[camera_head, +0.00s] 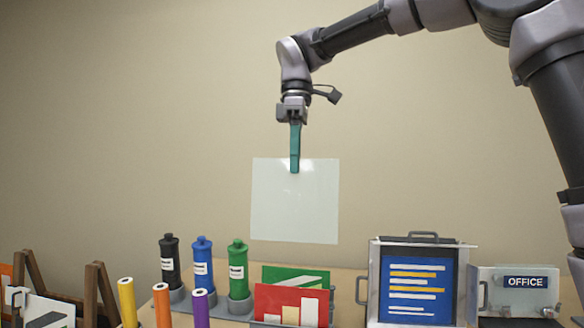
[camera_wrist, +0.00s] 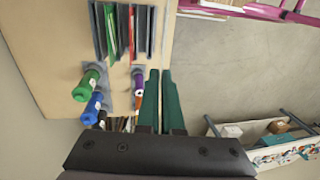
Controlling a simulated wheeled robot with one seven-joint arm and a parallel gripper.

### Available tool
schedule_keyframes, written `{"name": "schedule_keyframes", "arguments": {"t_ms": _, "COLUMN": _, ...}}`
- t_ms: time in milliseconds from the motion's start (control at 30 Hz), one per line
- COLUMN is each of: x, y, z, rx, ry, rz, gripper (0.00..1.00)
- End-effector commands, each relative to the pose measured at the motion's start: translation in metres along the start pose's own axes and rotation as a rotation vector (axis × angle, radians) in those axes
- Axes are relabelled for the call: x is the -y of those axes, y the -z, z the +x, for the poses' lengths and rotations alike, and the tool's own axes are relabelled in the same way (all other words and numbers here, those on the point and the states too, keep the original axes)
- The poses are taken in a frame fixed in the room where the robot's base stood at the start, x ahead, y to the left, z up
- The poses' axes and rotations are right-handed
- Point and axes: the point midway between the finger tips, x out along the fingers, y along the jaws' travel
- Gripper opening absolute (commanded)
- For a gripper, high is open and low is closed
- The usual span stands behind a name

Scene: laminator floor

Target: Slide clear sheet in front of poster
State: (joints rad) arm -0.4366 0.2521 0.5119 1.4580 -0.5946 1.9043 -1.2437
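The clear sheet (camera_head: 295,212) is a pale, see-through square hanging upright in the air in the head view. My gripper (camera_head: 295,168) has long teal fingers shut on the middle of its top edge. The blue poster (camera_head: 414,290), with yellow and white lines, stands in a silver frame (camera_head: 374,285) on the table at the lower right. The sheet is left of the frame and higher, apart from it. The frame's bottom is cut off.
Black (camera_head: 169,262), blue (camera_head: 202,262) and green (camera_head: 238,268) bottles stand in a holder on the left. A rack with red (camera_head: 290,304) and green folders is below the sheet. An OFFICE sign (camera_head: 525,282) stands right of the frame. The air around the sheet is free.

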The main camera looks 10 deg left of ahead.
Motion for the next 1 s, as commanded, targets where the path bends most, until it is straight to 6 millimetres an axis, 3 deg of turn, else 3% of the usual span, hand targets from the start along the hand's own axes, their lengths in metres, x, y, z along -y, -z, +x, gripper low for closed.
{"name": "schedule_keyframes", "arguments": {"t_ms": 1000, "x": 0.0, "y": -0.143, "z": 0.0, "rx": 0.0, "ry": -0.001, "rz": 0.004, "gripper": 0.0}}
